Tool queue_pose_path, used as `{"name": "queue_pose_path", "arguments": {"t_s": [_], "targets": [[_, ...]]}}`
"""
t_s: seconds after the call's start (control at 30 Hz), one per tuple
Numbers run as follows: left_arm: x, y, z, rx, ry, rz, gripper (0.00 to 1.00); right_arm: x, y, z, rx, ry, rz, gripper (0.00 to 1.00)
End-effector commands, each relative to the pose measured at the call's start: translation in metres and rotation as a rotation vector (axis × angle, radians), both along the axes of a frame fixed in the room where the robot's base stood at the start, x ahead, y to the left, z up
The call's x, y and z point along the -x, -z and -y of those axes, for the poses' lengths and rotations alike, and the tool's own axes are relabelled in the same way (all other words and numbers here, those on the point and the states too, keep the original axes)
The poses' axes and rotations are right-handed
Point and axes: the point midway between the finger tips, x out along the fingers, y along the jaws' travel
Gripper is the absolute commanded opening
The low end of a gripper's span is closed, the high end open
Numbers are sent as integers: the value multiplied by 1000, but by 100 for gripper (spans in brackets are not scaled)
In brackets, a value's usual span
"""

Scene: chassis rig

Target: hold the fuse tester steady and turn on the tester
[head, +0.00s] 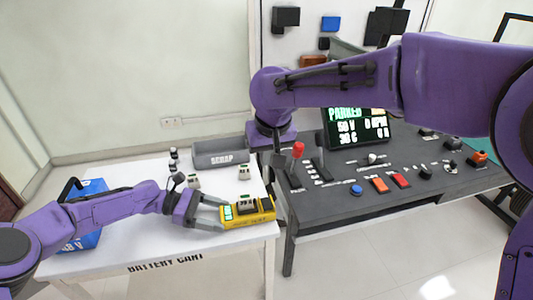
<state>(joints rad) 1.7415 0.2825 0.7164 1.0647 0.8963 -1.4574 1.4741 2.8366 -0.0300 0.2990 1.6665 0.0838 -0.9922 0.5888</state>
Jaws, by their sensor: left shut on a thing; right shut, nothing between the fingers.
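The yellow fuse tester (264,214) lies at the right front corner of the white battery cart. It has a lit green display at its left end, and a small pale and dark part sits on its top. My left gripper (219,214) reaches in from the left, shut on the tester's left end with a finger on either side. My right gripper (267,147) is shut and empty, above and behind the tester near the gap between cart and console. Its fingertips are hard to make out. The tester's switch is too small to tell.
The cart (150,235) also holds a grey scrap bin (220,153), a blue battery box (85,240) and several small parts. To the right is a dark console (330,200) with a red-topped lever (298,150), buttons and a screen (360,130).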

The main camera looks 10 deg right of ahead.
Motion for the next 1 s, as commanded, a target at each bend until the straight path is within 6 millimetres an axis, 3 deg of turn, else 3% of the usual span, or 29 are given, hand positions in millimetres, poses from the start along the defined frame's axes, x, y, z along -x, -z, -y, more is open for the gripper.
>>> {"name": "queue_pose_path", "arguments": {"t_s": [0.47,0.5,0.57,0.83,1.0], "targets": [[0,-1,0,1,-1,1,55,1,-7,0,1,0,-1,0],[0,-1,0,1,-1,1,82,1,-7,0,1,0,-1,0],[0,-1,0,1,-1,1,100,1,-7,0,1,0,-1,0],[-1,-1,-3,0,-2,1,100,1,-7,0,1,0,-1,0],[-11,-10,-32,1,-6,2,100,1,-7,0,1,0,-1,0]]}}
